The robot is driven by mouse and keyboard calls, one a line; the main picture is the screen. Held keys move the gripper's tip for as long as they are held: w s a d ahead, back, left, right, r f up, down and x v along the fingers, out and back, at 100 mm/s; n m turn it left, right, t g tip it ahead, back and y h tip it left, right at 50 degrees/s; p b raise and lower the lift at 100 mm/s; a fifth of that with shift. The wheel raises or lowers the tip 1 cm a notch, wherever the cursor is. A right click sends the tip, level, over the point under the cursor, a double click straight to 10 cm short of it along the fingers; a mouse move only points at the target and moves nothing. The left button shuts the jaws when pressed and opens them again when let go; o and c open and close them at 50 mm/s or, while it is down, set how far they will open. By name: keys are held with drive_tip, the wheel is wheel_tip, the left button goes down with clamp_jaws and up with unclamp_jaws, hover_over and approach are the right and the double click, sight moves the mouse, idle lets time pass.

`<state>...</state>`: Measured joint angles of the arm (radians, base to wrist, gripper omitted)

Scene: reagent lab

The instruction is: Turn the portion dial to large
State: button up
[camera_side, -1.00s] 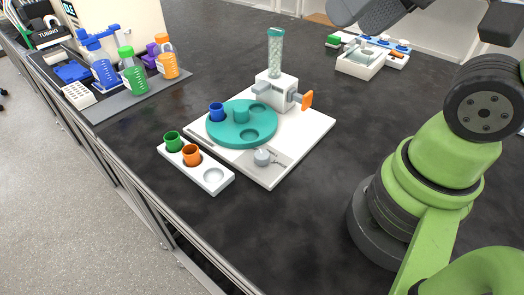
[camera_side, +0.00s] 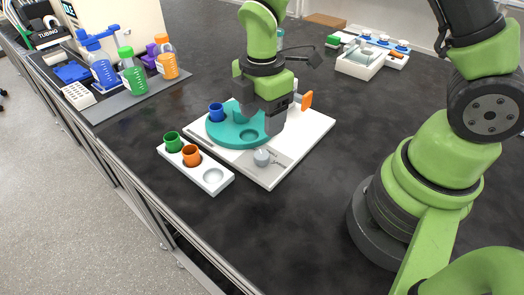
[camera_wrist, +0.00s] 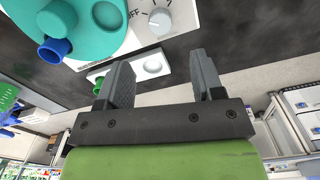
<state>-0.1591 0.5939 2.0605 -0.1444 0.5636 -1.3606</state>
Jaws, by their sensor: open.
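The portion dial (camera_side: 262,158) is a small light grey knob at the front corner of the white base plate (camera_side: 308,138). In the wrist view the knob (camera_wrist: 160,21) shows at the top, with tick marks and an "OFF" label to its left; the pointer's setting is too small to read surely. My gripper (camera_side: 268,122) is open and empty above the plate, over the right part of the teal turntable (camera_side: 222,133), behind the dial and apart from it. In the wrist view its two fingers stand wide apart below the knob. My arm hides most of the dispenser tower.
A blue cup (camera_side: 216,112) sits on the turntable. An orange handle (camera_side: 307,101) sticks out behind my gripper. A white rack (camera_side: 217,182) in front holds a green cup (camera_side: 173,142) and an orange cup (camera_side: 192,155). Capped bottles (camera_side: 133,78) stand at the left. The counter right of the plate is clear.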

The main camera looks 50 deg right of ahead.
sight(262, 154)
wheel_tip(262, 154, down, 10)
drive_tip(key=shift+r, duration=0.15)
idle(0.3)
drive_tip(key=c, duration=0.9)
